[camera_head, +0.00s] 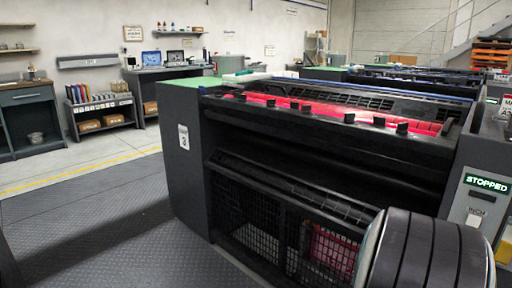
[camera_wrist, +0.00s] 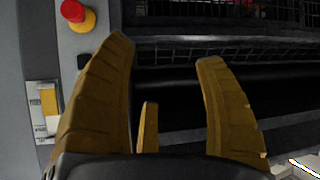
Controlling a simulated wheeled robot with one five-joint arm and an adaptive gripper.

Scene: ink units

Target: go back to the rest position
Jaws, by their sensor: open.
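My gripper (camera_wrist: 165,50) shows in the wrist view with its ochre fingers spread apart and nothing between them. Beyond the fingers is the dark front of a printing press, with a mesh guard and a black roller-like bar. The same press (camera_head: 310,150) fills the middle and right of the head view, with a red ink strip (camera_head: 350,113) along its top. My gripper's fingers are not visible in the head view.
A panel with a lit "STOPPED" sign (camera_head: 487,184) stands at the right. A red push button (camera_wrist: 73,10) is left of my fingers in the wrist view. Open grey floor (camera_head: 90,235) lies left of the press. A shelf unit (camera_head: 102,116) and desk stand at the back.

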